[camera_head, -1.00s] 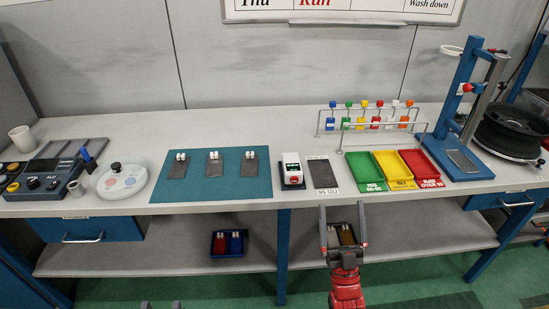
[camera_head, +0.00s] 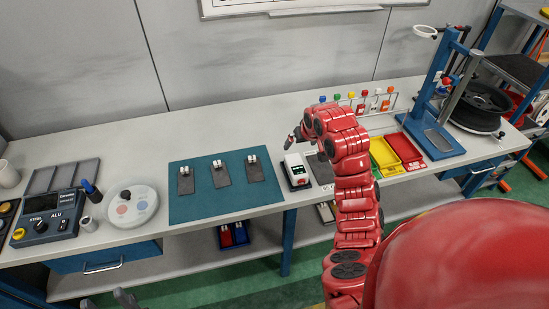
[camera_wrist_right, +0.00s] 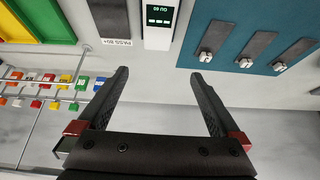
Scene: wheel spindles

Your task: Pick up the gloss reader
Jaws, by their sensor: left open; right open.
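The gloss reader (camera_head: 296,168) is a white box with a dark display on a black base, standing on the bench just right of the teal mat. In the right wrist view the gloss reader (camera_wrist_right: 158,22) shows its lit green digits at the top edge. My right gripper (camera_head: 293,139) is above and behind it in the head view, mostly hidden by my red arm. In the wrist view the right gripper (camera_wrist_right: 159,76) is open and empty, with the reader beyond its fingertips. My left gripper (camera_head: 107,300) is open and low at the bottom edge.
The teal mat (camera_head: 200,207) holds three dark plates with white pieces. A dark panel (camera_wrist_right: 110,18) with a label lies beside the reader.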

